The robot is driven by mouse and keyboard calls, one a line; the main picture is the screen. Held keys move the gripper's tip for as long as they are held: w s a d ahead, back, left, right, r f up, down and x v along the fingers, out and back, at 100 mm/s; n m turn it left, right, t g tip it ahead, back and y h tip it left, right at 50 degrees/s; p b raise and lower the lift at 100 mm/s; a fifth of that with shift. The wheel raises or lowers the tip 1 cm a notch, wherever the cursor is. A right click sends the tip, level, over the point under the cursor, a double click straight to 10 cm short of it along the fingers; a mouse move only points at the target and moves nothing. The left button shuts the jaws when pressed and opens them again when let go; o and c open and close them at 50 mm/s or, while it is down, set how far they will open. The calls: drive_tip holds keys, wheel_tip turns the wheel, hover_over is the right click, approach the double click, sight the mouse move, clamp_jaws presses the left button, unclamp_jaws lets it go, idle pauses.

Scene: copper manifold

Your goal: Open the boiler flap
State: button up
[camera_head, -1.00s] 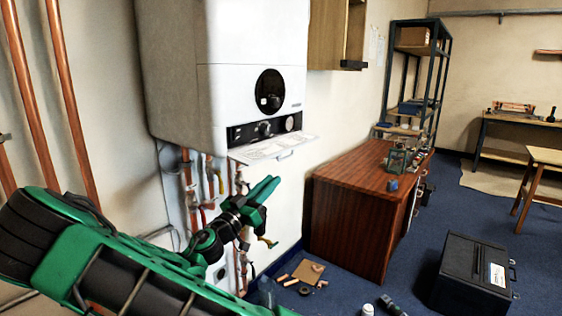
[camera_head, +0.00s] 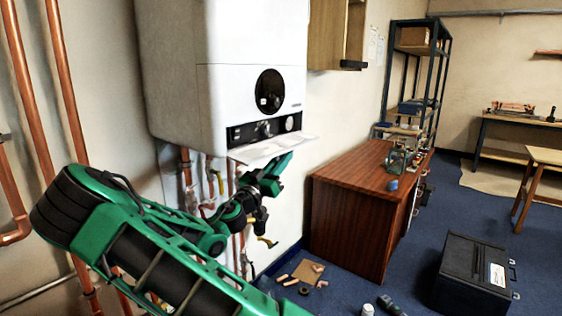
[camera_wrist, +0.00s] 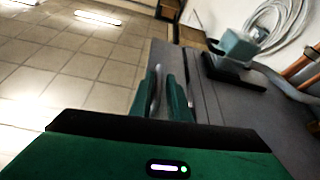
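The white boiler (camera_head: 228,85) hangs on the wall at upper left in the head view. Its pale flap (camera_head: 262,149) sticks out like a thin shelf below the dark control panel. My gripper (camera_head: 281,166) is right below the flap's front edge, fingers pointing up towards it. Contact cannot be told, and the flap's handle is not clear behind the fingertips. In the wrist view the two green fingers (camera_wrist: 166,95) stand apart with a narrow gap between them. I cannot tell whether anything lies in the gap.
Copper pipes (camera_head: 62,95) run up the wall at left, and more pipes hang under the boiler. A brown wooden cabinet (camera_head: 350,215) stands to the right. A black case (camera_head: 474,275) and small parts lie on the blue floor.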

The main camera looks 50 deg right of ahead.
drive_tip(key=shift+d, duration=0.1)
clamp_jaws()
drive_tip(key=shift+w, duration=0.15)
idle(1.3)
